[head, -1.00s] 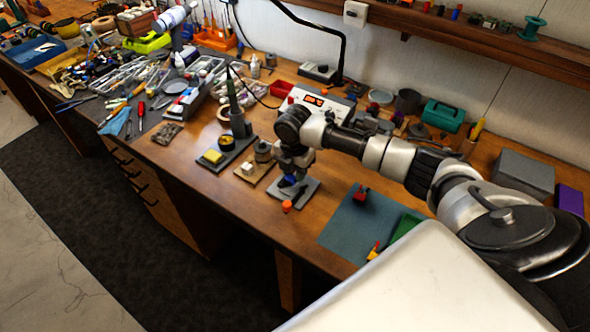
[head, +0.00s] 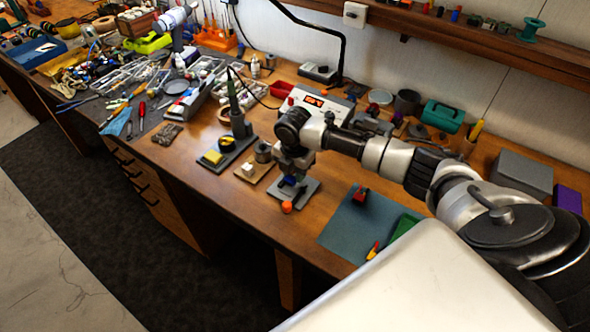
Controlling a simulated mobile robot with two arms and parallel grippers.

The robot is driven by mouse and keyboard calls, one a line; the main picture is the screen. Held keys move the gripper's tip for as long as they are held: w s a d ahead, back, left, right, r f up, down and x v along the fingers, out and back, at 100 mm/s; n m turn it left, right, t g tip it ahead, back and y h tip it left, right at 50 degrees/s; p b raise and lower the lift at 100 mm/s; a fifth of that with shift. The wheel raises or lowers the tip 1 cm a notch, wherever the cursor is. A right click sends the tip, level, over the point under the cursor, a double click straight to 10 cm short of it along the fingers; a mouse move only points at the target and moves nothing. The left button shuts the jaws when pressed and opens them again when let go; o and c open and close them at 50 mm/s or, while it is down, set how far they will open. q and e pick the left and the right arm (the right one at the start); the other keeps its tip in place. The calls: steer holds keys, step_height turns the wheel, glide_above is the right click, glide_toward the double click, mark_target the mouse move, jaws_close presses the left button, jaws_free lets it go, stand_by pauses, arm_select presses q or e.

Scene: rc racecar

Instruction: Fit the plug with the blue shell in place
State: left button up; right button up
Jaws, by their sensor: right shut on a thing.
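My right gripper (head: 290,180) points down over a small grey plate (head: 304,194) on the wooden bench. It is shut on a small blue thing, which I take to be the blue-shelled plug (head: 287,183); the gripper hides much of it. The blue thing is at or just above the plate's fixture; I cannot tell whether it is seated. An orange round piece (head: 287,206) is at the plate's front corner. My left gripper is not in view.
A teal mat (head: 345,235) with a red-and-black connector (head: 361,194) lies to the right. Tools crowd the bench's far left.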

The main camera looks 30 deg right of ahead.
steer(key=shift+p, duration=0.3)
stand_by(0.4)
steer(key=shift+f, duration=0.35)
stand_by(0.4)
steer(key=o, duration=1.4)
steer(key=shift+c, duration=0.2)
steer(key=shift+a+r+p, duration=0.1)
steer(key=shift+r+p, duration=4.3)
steer(key=shift+r, duration=0.1)
